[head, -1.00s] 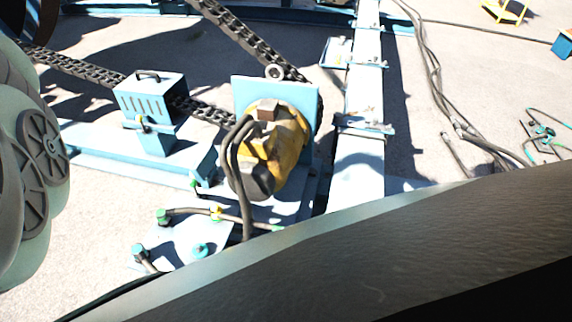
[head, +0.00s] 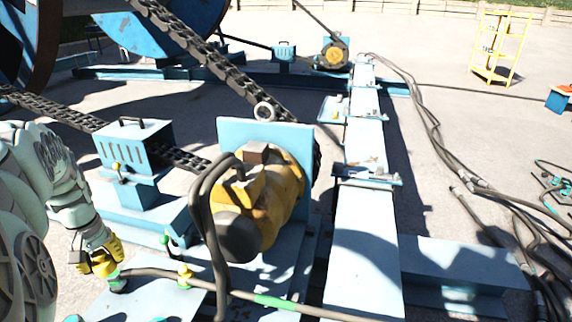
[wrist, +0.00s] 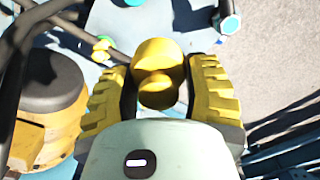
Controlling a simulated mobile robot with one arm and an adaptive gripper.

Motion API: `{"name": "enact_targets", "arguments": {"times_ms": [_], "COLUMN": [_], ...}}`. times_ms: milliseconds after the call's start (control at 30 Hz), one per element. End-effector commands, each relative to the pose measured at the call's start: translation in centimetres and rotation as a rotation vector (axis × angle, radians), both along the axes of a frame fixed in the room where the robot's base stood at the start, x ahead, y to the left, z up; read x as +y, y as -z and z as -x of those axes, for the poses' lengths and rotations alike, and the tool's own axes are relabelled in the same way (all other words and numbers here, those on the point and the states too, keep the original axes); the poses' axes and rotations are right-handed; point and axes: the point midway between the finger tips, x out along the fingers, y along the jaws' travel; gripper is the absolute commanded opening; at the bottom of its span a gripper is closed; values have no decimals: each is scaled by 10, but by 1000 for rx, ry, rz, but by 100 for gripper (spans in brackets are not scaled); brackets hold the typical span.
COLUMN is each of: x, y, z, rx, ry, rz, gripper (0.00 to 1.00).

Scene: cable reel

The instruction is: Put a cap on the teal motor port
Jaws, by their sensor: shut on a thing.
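My gripper (head: 100,262) is low at the left in the head view, above the near end of the blue base plate. In the wrist view its ridged yellow fingers (wrist: 160,78) are shut on a rounded yellow cap (wrist: 157,62). A teal port (wrist: 230,25) shows ahead and to the right of the fingers, apart from the held cap. In the head view a teal port (head: 158,319) is partly cut off at the bottom edge. The yellow motor (head: 270,195) with its dark end stands right of my gripper; it shows left in the wrist view (wrist: 52,85).
A hose (head: 215,285) with a yellow fitting (head: 184,272) crosses the plate, and thick cables (head: 210,220) loop down the motor. A vented blue box (head: 133,146) and chain (head: 60,115) stand behind my gripper. A light-blue beam (head: 362,240) runs at right.

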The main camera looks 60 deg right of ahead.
Motion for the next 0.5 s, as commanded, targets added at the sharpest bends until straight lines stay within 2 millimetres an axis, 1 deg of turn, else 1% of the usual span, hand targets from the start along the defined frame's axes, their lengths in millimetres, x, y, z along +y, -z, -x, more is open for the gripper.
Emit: {"name": "enact_targets", "arguments": {"times_ms": [33,100,200,300,400,500], "x": [-4,-9,-15,-18,-20,-21], "y": [33,60,89,108,118,123], "z": [11,25,41,53,59,63], "rx": [4,6,3,3,-2,-2], "ry": [13,31,50,62,69,73], "rz": [-2,-3,-2,-2,0,0], "gripper": [14,14,14,14,14,14]}}
